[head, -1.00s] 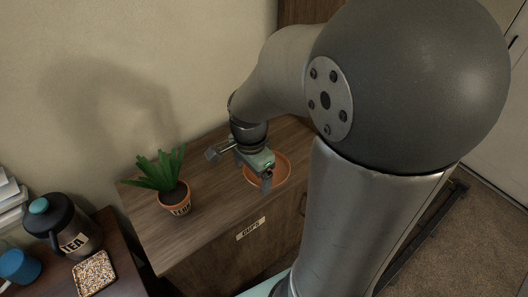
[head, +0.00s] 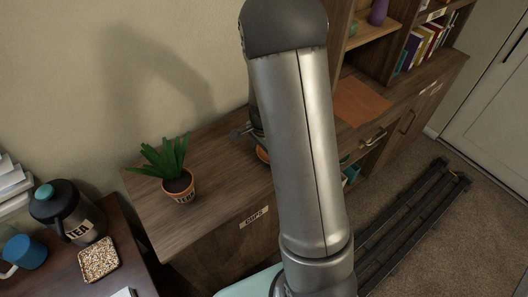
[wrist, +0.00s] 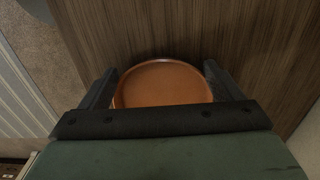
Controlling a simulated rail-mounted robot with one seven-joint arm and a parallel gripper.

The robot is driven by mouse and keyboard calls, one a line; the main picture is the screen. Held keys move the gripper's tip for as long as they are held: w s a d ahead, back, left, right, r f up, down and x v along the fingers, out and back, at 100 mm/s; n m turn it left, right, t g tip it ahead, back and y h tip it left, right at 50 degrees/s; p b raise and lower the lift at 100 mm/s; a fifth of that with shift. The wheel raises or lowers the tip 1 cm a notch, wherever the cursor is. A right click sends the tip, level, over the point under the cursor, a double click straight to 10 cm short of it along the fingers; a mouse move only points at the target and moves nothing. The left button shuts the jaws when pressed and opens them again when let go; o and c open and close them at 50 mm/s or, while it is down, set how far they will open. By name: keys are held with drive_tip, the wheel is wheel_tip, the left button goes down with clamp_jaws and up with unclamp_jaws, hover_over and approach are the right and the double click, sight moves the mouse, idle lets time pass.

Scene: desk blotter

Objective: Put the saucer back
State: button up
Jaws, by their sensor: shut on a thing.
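The saucer is a round terracotta-orange dish (wrist: 163,85) with a raised rim, in the middle of the wrist view, over a wooden top. My gripper (wrist: 161,72) has one finger on each side of it and is shut on it. In the head view only a sliver of the saucer (head: 262,155) shows at the left edge of my arm, which hides the rest and most of my gripper. I cannot tell whether the saucer touches the wood.
A potted plant (head: 178,186) stands left on the cabinet, which has a "CUPS" label (head: 254,216). An orange-brown mat (head: 360,101) lies on the cabinet to the right, below shelves with books (head: 421,45). A tea pot (head: 66,213), blue mug (head: 22,254) and speckled coaster (head: 98,258) are lower left.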

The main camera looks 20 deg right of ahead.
drive_tip(key=shift+f, duration=0.15)
drive_tip(key=shift+f, duration=0.1)
drive_tip(key=o, duration=0.9)
drive_tip(key=shift+c, duration=0.2)
wheel_tip(320, 180, up, 11)
drive_tip(key=s+a+r+n, duration=0.3)
drive_tip(key=s+a+n, duration=0.2)
drive_tip(key=s+n, duration=0.3)
drive_tip(key=s+a+r+n, duration=0.3)
drive_tip(key=s+a+n, duration=0.2)
drive_tip(key=s+n, duration=0.3)
drive_tip(key=s, duration=0.3)
drive_tip(key=shift+s, duration=0.35)
drive_tip(key=shift+a, duration=0.1)
